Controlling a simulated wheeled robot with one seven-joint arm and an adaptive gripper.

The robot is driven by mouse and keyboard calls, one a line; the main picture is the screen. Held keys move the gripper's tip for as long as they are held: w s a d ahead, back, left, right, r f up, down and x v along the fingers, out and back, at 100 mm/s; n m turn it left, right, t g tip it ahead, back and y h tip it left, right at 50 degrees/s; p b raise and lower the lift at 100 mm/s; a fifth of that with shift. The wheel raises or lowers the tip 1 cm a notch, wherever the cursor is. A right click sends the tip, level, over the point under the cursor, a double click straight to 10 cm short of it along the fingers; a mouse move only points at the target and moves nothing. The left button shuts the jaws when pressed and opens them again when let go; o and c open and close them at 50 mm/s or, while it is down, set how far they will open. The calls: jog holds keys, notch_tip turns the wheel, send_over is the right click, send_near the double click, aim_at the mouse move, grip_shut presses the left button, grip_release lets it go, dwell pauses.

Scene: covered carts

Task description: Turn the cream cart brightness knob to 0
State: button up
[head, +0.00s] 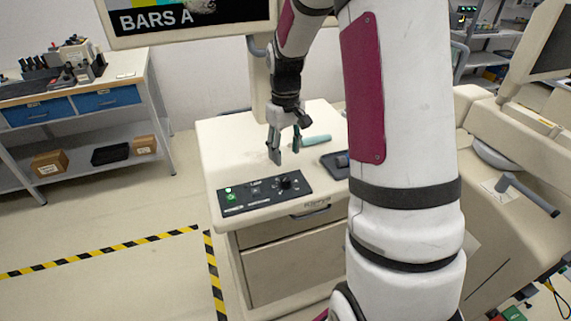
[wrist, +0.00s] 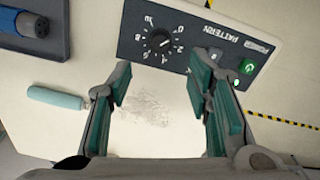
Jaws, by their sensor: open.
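The cream cart (head: 228,170) stands ahead with a black control panel (head: 240,201) along the front of its top. A round black knob (head: 285,183) sits on the panel's right part. In the wrist view the knob (wrist: 158,43) shows upside down with a numbered dial around it; the readable label beside it is PATTERN, and its exact setting is too small to tell. My gripper (head: 285,150) is open and empty above the cart top, behind the panel. In the wrist view the open fingers (wrist: 156,88) lie short of the knob, apart from it.
A green-lit power switch (wrist: 247,68) is on the same panel. A teal-handled object (head: 316,140) and a dark tray (head: 341,160) lie on the cart top. A monitor (head: 190,20) stands behind. A bench with blue drawers (head: 108,97) is at left.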

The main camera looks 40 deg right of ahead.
notch_tip(320, 180, up, 3)
dwell(0.7)
jog(key=s+a+r+t, duration=0.2)
jog(key=s+a+r, duration=0.6)
jog(key=a+r, duration=0.3)
jog(key=s+a+r+t, duration=0.1)
jog(key=s+a+r, duration=0.1)
jog(key=s, duration=0.4)
jog(key=s+a+r+t, duration=0.2)
jog(key=s+a+r, duration=0.1)
jog(key=s+a, duration=0.2)
jog(key=shift+s+t, duration=0.3)
jog(key=shift+s, duration=0.85)
